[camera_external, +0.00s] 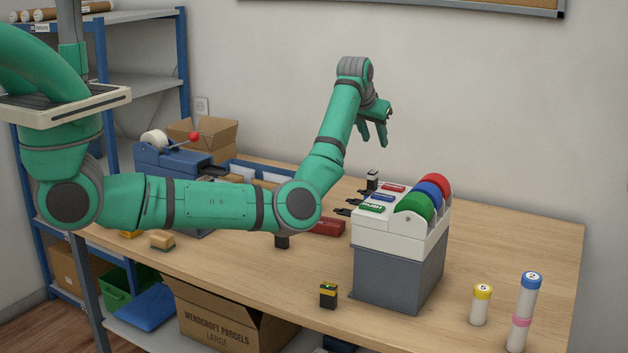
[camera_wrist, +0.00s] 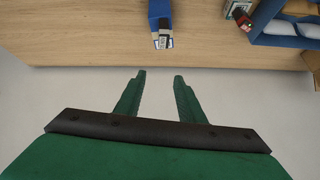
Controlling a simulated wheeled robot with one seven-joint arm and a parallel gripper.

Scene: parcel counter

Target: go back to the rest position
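My gripper (camera_external: 376,133) is raised above the table, behind and above the label machine, with its fingers pointing down. In the wrist view my gripper (camera_wrist: 158,82) shows two green fingers spread apart with nothing between them. The fingers touch nothing. My arm reaches across the table from the left in the external view.
The wooden table (camera_external: 510,231) carries a grey-white machine (camera_external: 401,270) with red, blue and green rolls, a blue dispenser (camera_external: 165,165) and an open carton (camera_external: 208,137). Two capped tubes (camera_external: 481,305) (camera_external: 524,308) stand at the right. A blue shelf (camera_external: 150,87) is at left.

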